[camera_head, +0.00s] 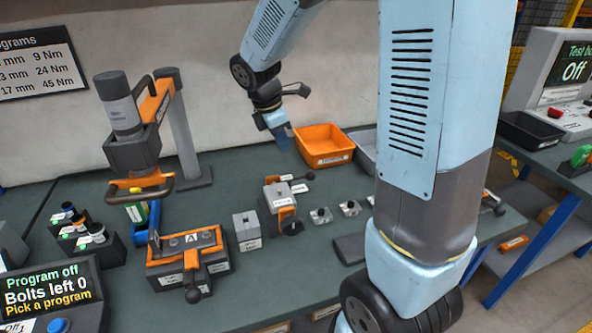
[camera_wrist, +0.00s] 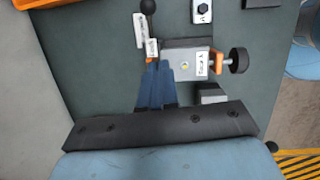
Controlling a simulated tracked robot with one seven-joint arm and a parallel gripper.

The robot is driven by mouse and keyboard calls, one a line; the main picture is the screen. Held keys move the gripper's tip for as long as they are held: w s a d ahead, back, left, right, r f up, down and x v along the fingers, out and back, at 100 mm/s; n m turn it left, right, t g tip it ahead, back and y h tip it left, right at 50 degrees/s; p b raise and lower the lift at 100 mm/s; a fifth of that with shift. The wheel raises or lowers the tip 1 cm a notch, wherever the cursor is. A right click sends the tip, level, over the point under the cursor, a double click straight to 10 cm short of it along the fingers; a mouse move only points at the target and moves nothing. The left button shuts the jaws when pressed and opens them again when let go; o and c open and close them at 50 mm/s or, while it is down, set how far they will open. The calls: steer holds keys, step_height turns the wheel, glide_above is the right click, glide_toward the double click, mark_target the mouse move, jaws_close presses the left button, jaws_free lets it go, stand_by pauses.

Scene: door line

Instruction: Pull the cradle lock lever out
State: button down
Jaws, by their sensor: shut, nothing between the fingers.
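A grey block fixture (camera_head: 279,197) with an orange clamp and a black round knob stands mid-bench in the head view. A thin lever with a black ball end (camera_head: 309,176) sticks out from its upper right, with white tags beside it. In the wrist view the lever's black ball (camera_wrist: 148,6) is at the top, its rod running down toward the block (camera_wrist: 185,66). My gripper (camera_head: 283,140) is shut and empty, above the bench behind the block in the head view. In the wrist view its blue fingertips (camera_wrist: 158,66) overlap the block's left end, below the tags; contact cannot be told.
An orange bin (camera_head: 324,146) stands right of my gripper. A fixture marked A (camera_head: 187,260) with an orange clamp and ball lever is at front left. A small grey block (camera_head: 247,230) and small metal pieces (camera_head: 321,215) flank the block fixture. A tool stand (camera_head: 185,130) rises at left.

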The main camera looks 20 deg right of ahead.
steer(key=w+f+n, duration=0.1)
steer(key=f, duration=0.1)
glide_toward(303, 177)
steer(key=f, duration=0.1)
steer(key=a+f, duration=0.1)
steer(key=f, duration=0.1)
steer(key=a+f, duration=0.1)
steer(key=f, duration=0.1)
steer(key=shift+s+a+f, duration=0.15)
steer(key=shift+s+f, duration=0.05)
steer(key=shift+f, duration=0.05)
steer(key=shift+w+d+f, duration=0.15)
steer(key=shift+w+d, duration=0.05)
steer(key=shift+d, duration=0.75)
steer(key=shift+w+d+f, duration=0.15)
steer(key=shift+w+d, duration=0.1)
steer(key=shift+d, duration=0.75)
